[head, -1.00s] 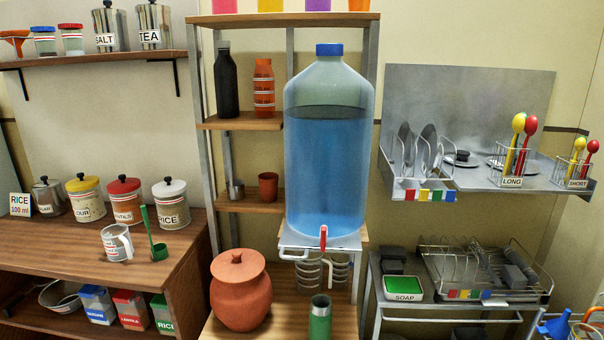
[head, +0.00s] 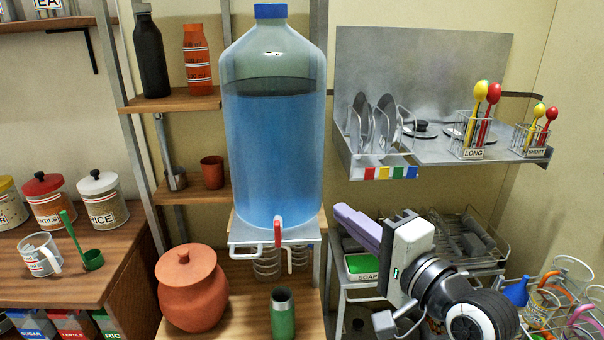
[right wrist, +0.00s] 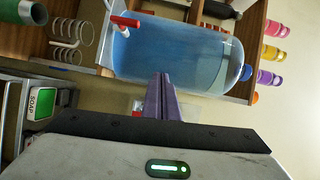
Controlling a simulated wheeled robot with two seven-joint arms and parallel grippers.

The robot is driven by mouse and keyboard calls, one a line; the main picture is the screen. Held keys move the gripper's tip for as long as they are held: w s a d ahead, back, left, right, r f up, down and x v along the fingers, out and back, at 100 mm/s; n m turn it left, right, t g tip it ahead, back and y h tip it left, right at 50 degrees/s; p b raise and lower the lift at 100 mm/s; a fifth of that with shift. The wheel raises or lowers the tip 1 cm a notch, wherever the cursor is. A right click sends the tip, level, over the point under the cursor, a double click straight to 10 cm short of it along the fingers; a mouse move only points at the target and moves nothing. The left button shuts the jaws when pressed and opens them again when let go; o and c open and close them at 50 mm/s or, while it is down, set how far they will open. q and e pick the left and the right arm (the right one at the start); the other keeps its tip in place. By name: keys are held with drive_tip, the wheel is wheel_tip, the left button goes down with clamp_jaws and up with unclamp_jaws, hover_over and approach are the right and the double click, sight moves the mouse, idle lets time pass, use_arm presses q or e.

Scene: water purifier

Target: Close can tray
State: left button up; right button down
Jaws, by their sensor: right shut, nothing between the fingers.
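The large blue water can (head: 270,150) with a blue cap stands upright on a pale metal tray (head: 245,236). Its red tap (head: 278,232) hangs over the tray's front. The tray appears to stick out from the wooden stand, with a light bent handle (head: 245,253) at its front left. My right gripper (head: 340,209) is shut and empty, its purple fingers pointing left, to the right of the can and tray. In the right wrist view the closed fingertips (right wrist: 162,77) overlap the can (right wrist: 180,55); contact cannot be told. My left gripper is out of view.
Below the tray hang metal-ringed mugs (head: 268,262). A clay pot (head: 190,288) and a green tumbler (head: 283,315) stand on the lower shelf. A soap dish (head: 361,266) and dish rack (head: 470,240) lie near my right arm. A plate shelf (head: 440,150) is above.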

wheel_tip(320, 180, up, 2)
drive_tip(key=p, duration=0.1)
approach(294, 166)
drive_tip(key=x, duration=0.6)
drive_tip(key=shift+w+a, duration=0.1)
drive_tip(key=shift+w, duration=0.15)
